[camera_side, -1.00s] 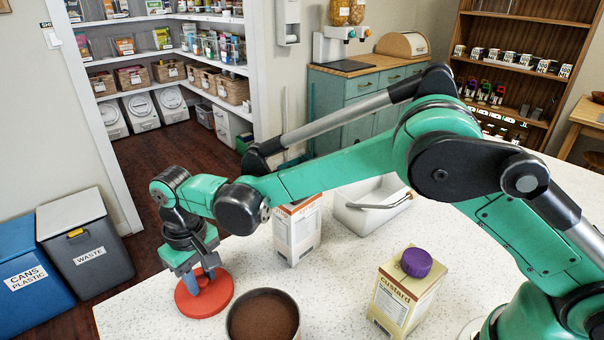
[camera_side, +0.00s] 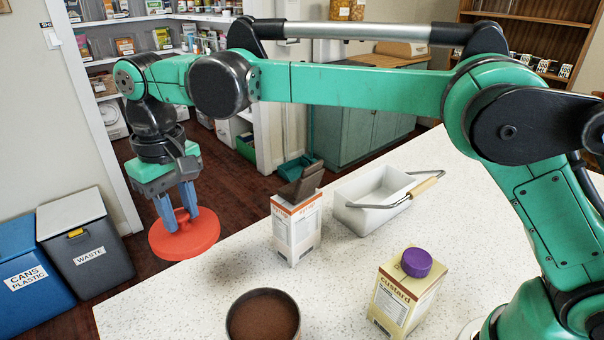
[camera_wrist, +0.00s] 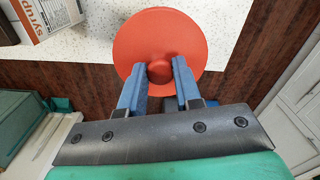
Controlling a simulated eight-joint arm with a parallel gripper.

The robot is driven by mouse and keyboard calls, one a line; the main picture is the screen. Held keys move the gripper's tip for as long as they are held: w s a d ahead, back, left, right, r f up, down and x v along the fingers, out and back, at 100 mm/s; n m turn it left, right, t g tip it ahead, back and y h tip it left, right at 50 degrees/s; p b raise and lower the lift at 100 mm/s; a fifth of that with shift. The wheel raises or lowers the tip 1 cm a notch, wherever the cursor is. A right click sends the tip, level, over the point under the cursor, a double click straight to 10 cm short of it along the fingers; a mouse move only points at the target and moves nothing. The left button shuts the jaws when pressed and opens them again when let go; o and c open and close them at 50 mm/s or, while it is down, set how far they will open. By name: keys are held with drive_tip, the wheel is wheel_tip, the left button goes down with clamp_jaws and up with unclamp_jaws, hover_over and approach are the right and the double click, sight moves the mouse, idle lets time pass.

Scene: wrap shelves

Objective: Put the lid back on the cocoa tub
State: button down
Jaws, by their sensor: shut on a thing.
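The round red lid (camera_side: 185,238) hangs in the air over the far left edge of the counter, slightly tilted in the side view. My gripper (camera_side: 178,220) is shut on the lid's knob from above. In the wrist view the lid (camera_wrist: 160,30) shows with its knob between the two blue fingers of my gripper (camera_wrist: 160,75). The cocoa tub (camera_side: 263,318) stands open on the counter at the front, filled with brown powder. It is to the right of and below the lid, well apart from it. The tub does not show in the wrist view.
A syrup carton (camera_side: 296,228) with a brown top stands right of the lid. A white tray (camera_side: 375,222) with a wooden-grip handle lies behind it. A custard carton (camera_side: 405,292) with a purple cap stands right of the tub. The counter's front left is clear.

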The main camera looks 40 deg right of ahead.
sight(180, 216)
wheel_tip(180, 216, up, 6)
drive_tip(key=shift+r, duration=0.1)
drive_tip(key=shift+s+r, duration=0.2)
drive_tip(key=shift+r, duration=0.15)
drive_tip(key=s+d+f+n, duration=0.1)
drive_tip(key=s+d+f, duration=0.15)
drive_tip(key=s, duration=1.25)
drive_tip(key=shift+w+a+f, duration=0.1)
drive_tip(key=shift+f, duration=1.65)
drive_tip(key=shift+w+a+f, duration=0.1)
drive_tip(key=shift+f, duration=1.65)
drive_tip(key=shift+f, duration=0.2)
drive_tip(key=c, duration=0.5)
unclamp_jaws()
